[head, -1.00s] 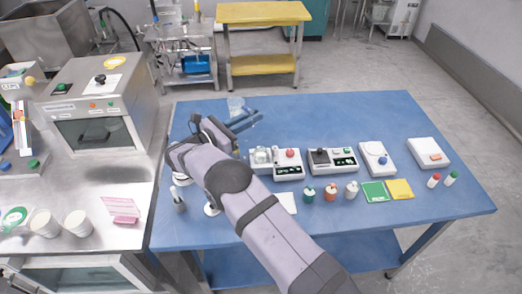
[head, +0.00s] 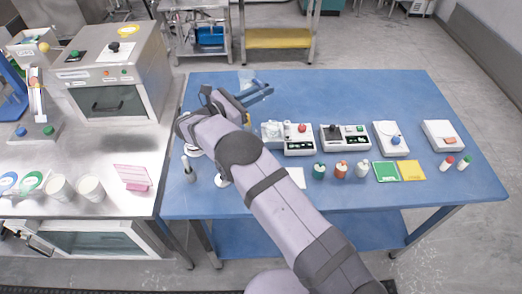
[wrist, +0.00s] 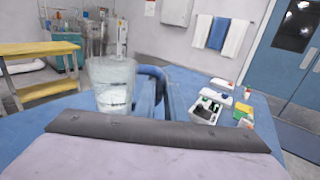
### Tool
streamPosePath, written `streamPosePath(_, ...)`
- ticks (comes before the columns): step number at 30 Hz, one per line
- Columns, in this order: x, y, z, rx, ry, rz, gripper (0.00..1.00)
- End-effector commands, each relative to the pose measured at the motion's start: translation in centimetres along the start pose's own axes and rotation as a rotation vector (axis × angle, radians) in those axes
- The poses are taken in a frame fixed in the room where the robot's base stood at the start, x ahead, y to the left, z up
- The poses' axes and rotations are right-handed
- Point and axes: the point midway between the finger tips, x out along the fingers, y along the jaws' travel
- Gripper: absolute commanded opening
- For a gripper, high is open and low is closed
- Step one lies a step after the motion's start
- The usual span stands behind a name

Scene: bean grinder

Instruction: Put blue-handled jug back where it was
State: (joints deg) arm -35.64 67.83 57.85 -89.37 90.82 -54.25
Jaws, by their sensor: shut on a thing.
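The clear jug (wrist: 112,88) with the blue handle (wrist: 152,72) stands out in the wrist view, just beyond my gripper and left of its fingers. It looks upright. In the head view the jug (head: 246,78) is faint and see-through, near the back left part of the blue table. My gripper (head: 262,93) is there beside it, with its blue fingers pointing right and back. In the wrist view my gripper (wrist: 166,98) is shut on the blue handle. The jug's base is partly hidden, so I cannot tell whether it touches the table.
The blue table (head: 350,95) is clear behind its machines. A white machine with a red knob (head: 298,137) and one with a black top (head: 345,138) stand right of my arm. Small bottles (head: 341,170) stand in front. A steel oven (head: 105,90) stands to the left.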

Motion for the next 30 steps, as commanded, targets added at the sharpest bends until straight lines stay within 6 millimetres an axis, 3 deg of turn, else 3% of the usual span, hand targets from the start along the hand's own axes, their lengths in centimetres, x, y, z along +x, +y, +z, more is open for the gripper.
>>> streamPosePath(9, -5.4, 2.4, 3.9, 0.006, 0.0, 0.094, 0.0)
streamPosePath(14, -8.9, 2.4, 5.4, 0.0, 0.001, 0.158, 0.0)
streamPosePath(23, -12.6, 0.0, 4.8, -0.003, 0.001, 0.241, 0.0)
streamPosePath(30, -14.0, -4.0, 2.6, -0.005, 0.001, 0.301, 0.0)
